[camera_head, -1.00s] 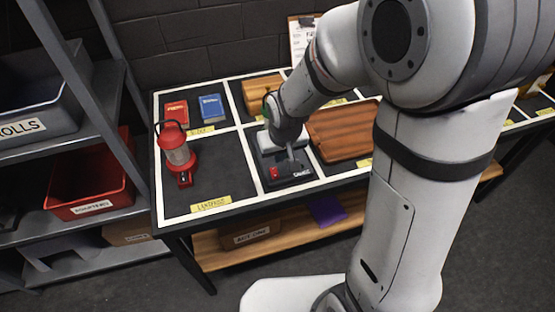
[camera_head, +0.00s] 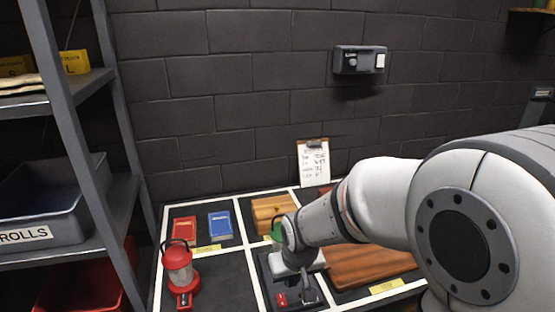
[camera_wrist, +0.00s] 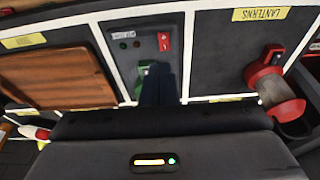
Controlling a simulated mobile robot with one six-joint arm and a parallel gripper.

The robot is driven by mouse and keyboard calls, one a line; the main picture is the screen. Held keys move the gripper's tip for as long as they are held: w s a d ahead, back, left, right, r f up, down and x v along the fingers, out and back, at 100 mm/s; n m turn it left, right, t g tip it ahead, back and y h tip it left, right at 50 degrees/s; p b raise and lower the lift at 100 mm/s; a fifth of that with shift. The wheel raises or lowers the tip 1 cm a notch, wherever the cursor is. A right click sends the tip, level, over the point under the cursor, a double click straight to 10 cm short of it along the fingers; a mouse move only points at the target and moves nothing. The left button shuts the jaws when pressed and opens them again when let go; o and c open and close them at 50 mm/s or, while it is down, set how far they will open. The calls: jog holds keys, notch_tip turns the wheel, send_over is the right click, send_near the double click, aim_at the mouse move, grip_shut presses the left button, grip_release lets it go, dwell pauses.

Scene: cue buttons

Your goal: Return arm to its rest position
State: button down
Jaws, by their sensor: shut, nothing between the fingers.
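My gripper (camera_wrist: 160,88) is shut and empty in the wrist view, its dark fingers pointing at the table beside a control box (camera_wrist: 126,58). The box has a red switch (camera_wrist: 163,41) and small dark and green spots. In the head view my arm reaches in from the right, and my gripper (camera_head: 306,284) hangs over the dark box (camera_head: 290,302) with its red switch (camera_head: 281,299). I cannot tell whether the fingers touch the box. A green item, partly hidden, shows beside the fingers (camera_wrist: 146,72).
A red lantern (camera_head: 178,265) stands left of the box. Red and blue boxes (camera_head: 220,223), a wooden block and a brown board (camera_head: 370,265) lie on the white-lined table. A clipboard (camera_head: 313,162) leans on the wall below a wall unit (camera_head: 360,60). A grey shelf (camera_head: 75,130) is at left.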

jog(key=s+d+r+m, duration=0.2)
jog(key=s+d+r, duration=0.8)
jog(key=s, duration=0.3)
jog(key=shift+s+d+r+m+h, duration=0.2)
jog(key=shift+d+m+h, duration=0.1)
jog(key=shift+d+m, duration=0.15)
